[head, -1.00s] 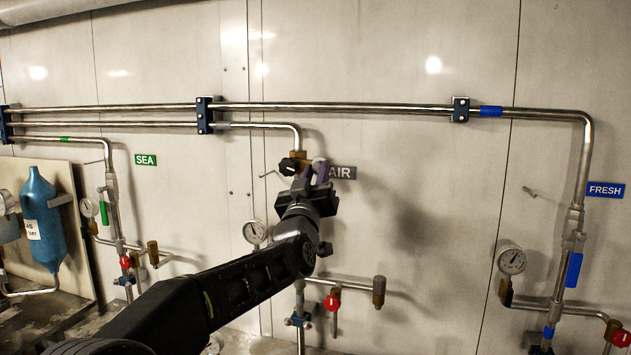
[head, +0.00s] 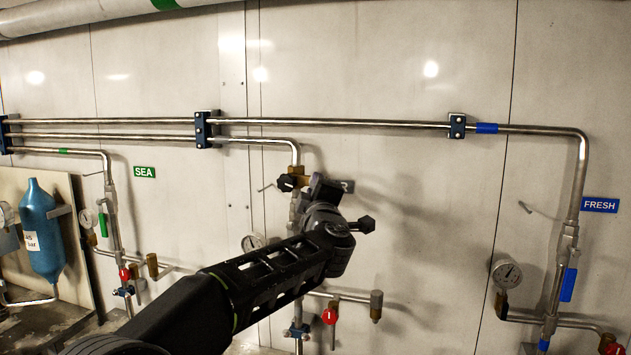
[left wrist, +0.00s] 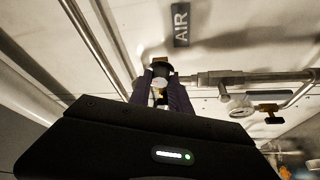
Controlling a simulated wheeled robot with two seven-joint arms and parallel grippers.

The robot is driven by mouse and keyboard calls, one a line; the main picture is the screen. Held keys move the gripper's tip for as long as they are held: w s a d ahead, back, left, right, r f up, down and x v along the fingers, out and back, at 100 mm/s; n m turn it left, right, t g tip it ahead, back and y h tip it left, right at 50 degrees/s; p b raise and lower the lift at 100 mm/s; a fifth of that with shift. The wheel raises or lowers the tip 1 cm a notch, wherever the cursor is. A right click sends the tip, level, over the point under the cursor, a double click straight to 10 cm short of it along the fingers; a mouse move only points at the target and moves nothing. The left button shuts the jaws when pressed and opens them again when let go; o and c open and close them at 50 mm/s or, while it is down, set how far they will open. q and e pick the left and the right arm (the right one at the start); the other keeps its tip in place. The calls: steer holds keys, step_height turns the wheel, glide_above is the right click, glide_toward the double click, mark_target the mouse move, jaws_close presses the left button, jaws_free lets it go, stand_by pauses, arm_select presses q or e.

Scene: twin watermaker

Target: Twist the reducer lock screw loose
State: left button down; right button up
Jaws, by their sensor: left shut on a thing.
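The brass reducer (head: 304,181) with its black knob (head: 286,183) sits on the AIR pipe, in the middle of the head view. My left gripper (head: 322,187) is at the right side of the reducer and hides part of it. In the left wrist view, the two dark purple fingers (left wrist: 162,93) are shut on a small part of the reducer, which I take for the lock screw (left wrist: 159,82). The fingers hide most of the screw, so its thread and depth cannot be seen. My right gripper is not in view.
The AIR sign (left wrist: 181,24) shows in the left wrist view, and my gripper mostly covers it in the head view. Below stand a gauge (head: 252,242) and a red valve (head: 329,316).

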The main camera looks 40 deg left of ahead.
arm_select(q)
steer(key=n+p, duration=0.1)
steer(key=n, duration=0.1)
steer(key=n+g+p, duration=0.1)
steer(key=n, duration=0.1)
steer(key=shift+r+g+h+p, duration=0.15)
steer(key=shift+g+h+p, duration=0.15)
steer(key=shift+p, duration=0.05)
steer(key=c, duration=1.2)
jaws_free()
steer(key=shift+d, duration=0.1)
